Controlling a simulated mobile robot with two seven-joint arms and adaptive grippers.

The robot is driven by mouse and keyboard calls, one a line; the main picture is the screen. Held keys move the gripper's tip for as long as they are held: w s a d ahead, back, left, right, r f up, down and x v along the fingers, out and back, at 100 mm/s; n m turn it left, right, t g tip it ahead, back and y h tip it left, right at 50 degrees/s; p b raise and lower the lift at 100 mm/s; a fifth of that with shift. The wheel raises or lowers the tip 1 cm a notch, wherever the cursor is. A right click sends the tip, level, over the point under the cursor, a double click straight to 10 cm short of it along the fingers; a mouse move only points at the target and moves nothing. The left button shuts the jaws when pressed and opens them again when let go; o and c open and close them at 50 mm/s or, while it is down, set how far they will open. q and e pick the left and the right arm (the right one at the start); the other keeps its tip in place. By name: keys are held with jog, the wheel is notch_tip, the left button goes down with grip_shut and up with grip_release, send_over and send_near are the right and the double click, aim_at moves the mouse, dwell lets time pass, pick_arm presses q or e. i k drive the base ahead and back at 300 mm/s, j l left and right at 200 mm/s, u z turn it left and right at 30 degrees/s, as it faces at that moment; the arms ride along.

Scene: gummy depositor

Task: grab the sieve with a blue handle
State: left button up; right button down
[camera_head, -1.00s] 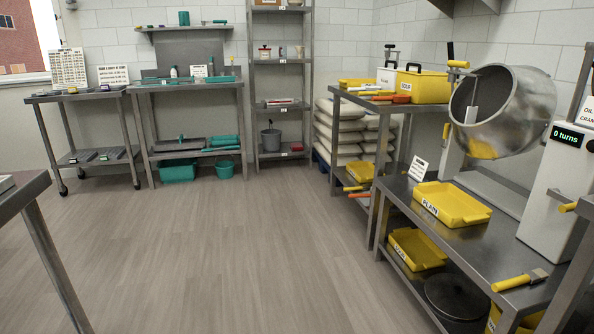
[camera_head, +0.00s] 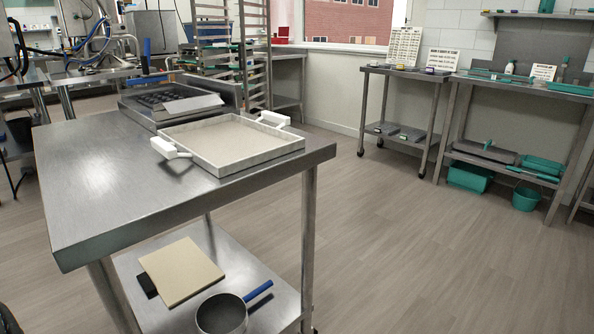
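A round dark grey vessel (camera_head: 222,315) with a blue handle (camera_head: 258,291) sits on the lower shelf of the near steel table, at the bottom of the head view. Its handle points up and to the right. I cannot tell whether it is a sieve or a pot, as its bottom is dark and partly cut off by the frame. Another blue-handled item (camera_head: 147,62) stands at the far end of the same table, too small to make out.
The steel table (camera_head: 95,185) bears a white-handled tray (camera_head: 228,140) and a dark metal unit (camera_head: 170,102). A beige board (camera_head: 181,270) lies on its lower shelf. A tray rack (camera_head: 258,55) stands behind. The floor (camera_head: 420,250) on the right is clear.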

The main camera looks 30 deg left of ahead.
aim_at(222, 313)
jog(key=i+l+u, duration=0.15)
jog(key=u, duration=0.25)
jog(key=i+l+u, duration=0.2)
jog(key=u, duration=0.25)
jog(key=i+l+u, duration=0.2)
jog(key=u, duration=0.2)
jog(key=i+l+u, duration=0.1)
jog(key=l+u, duration=0.15)
jog(key=i+l+u, duration=0.1)
jog(key=l+u, duration=0.15)
jog(key=l, duration=0.2)
jog(key=l+u, duration=0.3)
jog(key=i+l, duration=0.05)
jog(key=l, duration=0.05)
